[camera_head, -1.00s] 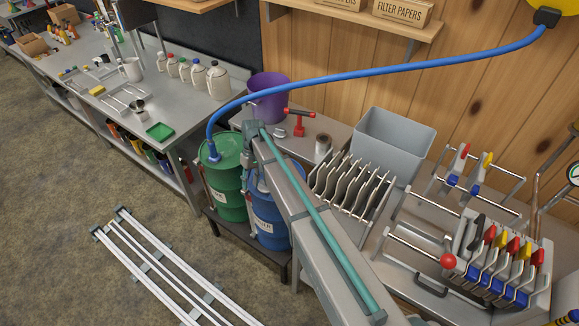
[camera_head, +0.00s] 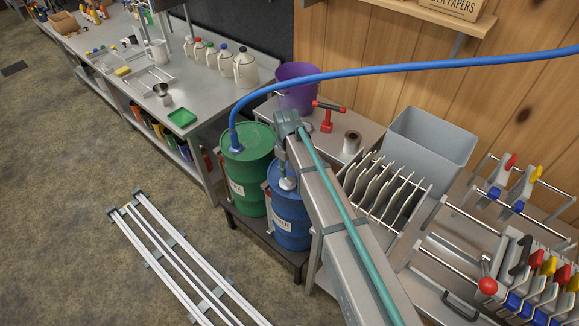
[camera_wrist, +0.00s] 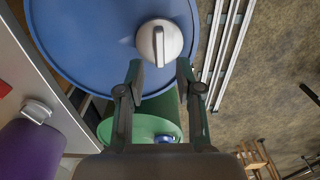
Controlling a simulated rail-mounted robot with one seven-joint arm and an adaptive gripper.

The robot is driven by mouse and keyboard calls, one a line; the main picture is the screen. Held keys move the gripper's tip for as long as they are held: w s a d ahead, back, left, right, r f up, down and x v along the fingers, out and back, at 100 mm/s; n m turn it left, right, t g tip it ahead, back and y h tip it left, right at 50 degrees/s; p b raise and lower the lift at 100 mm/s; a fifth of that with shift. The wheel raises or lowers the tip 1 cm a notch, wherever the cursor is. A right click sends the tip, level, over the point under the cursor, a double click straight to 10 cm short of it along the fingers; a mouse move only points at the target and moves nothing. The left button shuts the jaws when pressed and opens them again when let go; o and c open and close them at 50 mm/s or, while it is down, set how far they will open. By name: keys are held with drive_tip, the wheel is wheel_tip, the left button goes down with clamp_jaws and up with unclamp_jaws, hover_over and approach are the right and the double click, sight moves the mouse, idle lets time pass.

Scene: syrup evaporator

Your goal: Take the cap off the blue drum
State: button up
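The blue drum (camera_head: 290,224) stands upright beside the green drum, its lid partly hidden by my arm in the head view. In the wrist view its blue lid (camera_wrist: 85,45) fills the upper left. A round light-grey cap (camera_wrist: 159,43) with a raised grip bar sits on the lid near its edge; it also shows in the head view (camera_head: 288,184). My gripper (camera_wrist: 160,70) is open and empty. In the wrist view its fingertips appear just below the cap, one to each side, not closed on it. I cannot tell their exact height above the lid.
The green drum (camera_head: 247,170) stands close by, with a blue hose (camera_head: 350,72) rising from its top and arching across. A purple bucket (camera_head: 297,88), a red-handled tool (camera_head: 327,118) and a grey bin (camera_head: 425,145) are behind. White rails (camera_head: 185,258) lie on the floor.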

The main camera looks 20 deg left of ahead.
sight(288, 179)
wheel_tip(288, 179, down, 6)
drive_tip(key=b, duration=0.2)
drive_tip(key=shift+f+b, duration=0.1)
drive_tip(key=shift+b, duration=0.25)
drive_tip(key=shift+s+d+f, duration=0.1)
drive_tip(key=shift+f, duration=0.45)
drive_tip(key=o, duration=0.4)
drive_tip(key=shift+r, duration=0.1)
clamp_jaws()
drive_tip(key=n, duration=0.5)
drive_tip(key=shift+n, duration=0.4)
